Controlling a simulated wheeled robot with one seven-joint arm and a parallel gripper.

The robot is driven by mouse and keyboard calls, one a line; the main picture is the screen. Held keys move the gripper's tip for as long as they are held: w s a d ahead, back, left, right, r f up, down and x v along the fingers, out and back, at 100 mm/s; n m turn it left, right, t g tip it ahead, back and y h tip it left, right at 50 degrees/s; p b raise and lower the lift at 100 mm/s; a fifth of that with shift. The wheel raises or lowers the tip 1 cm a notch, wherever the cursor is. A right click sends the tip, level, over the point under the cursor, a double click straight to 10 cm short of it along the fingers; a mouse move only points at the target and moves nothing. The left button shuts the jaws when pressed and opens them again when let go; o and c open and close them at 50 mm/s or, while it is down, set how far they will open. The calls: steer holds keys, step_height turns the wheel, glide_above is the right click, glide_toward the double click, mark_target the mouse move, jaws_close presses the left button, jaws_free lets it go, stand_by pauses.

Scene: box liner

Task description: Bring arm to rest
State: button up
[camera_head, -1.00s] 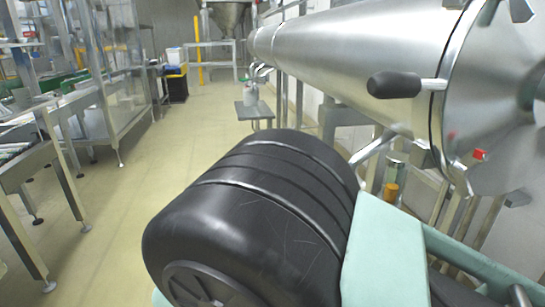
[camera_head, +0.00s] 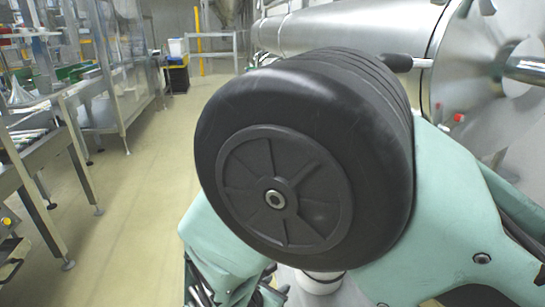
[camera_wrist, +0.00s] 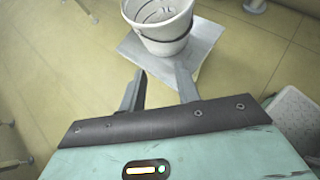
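In the wrist view, my gripper (camera_wrist: 160,72) points at the floor area with its two grey fingers apart. Nothing shows between them. In the head view, my arm's large black joint and pale green links fill the middle and lower right. My gripper is hidden in that view.
A white bucket (camera_wrist: 165,38) stands on a small grey platform (camera_wrist: 208,40) just beyond my fingertips in the wrist view. A large steel cylinder (camera_head: 345,32) runs along the right in the head view. Steel conveyor frames (camera_head: 40,150) line the left. The floor aisle (camera_head: 150,190) between is clear.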

steer(key=s+d+r+m+g+y, duration=0.8)
steer(key=s+d+r+m, duration=0.6)
steer(key=s+r+m, duration=0.55)
step_height(320, 180, up, 18)
steer(key=w+m+g+h+p, duration=0.1)
steer(key=m+p, duration=0.1)
steer(key=p, duration=1.7)
steer(key=shift+w, duration=0.15)
